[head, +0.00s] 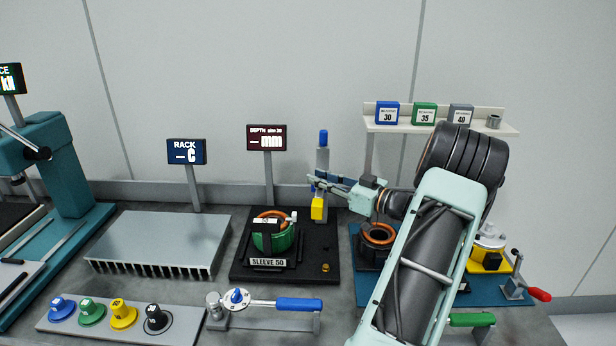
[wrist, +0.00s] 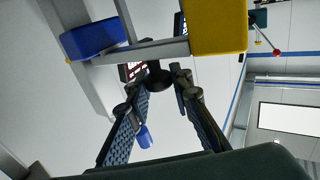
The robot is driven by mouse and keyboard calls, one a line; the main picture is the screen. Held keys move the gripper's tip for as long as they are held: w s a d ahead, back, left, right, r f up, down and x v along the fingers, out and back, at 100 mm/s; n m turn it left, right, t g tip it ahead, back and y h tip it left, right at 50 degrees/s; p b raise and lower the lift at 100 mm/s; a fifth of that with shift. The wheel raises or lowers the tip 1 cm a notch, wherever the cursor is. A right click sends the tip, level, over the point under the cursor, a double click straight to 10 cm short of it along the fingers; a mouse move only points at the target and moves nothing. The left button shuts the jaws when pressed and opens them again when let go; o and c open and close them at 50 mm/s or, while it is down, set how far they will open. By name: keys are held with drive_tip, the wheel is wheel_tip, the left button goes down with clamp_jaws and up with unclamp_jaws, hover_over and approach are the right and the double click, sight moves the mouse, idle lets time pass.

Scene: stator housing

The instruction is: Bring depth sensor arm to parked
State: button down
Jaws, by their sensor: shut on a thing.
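The depth sensor arm stands at the back of a black base plate (head: 236,265). It has a grey post (head: 322,160), a blue cap (head: 323,137) and a yellow block (head: 317,208). My gripper (head: 314,184) reaches it from the right, with its fingertips at the post just above the yellow block. In the wrist view, my gripper (wrist: 157,85) is shut on a dark round knob (wrist: 158,76) beside a grey bar (wrist: 140,52) and the yellow block (wrist: 217,25). The fingers partly hide the post in the head view.
A green stator with copper winding (head: 273,236) sits on the black plate, left of the sensor. The depth display (head: 267,138) stands behind it, showing dashes. A blue-handled lever (head: 298,304) lies in front. A shelf with labelled boxes (head: 424,114) is behind my arm.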

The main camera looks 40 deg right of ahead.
drive_tip(key=shift+s+d+n+y, duration=0.25)
drive_tip(key=shift+n+y, duration=0.25)
drive_tip(key=shift+y, duration=0.2)
drive_tip(key=c, duration=1.7)
unclamp_jaws()
drive_tip(key=v, duration=1.2)
drive_tip(key=shift+d+r, duration=0.15)
drive_tip(key=shift+r, duration=0.05)
drive_tip(key=shift+r, duration=0.1)
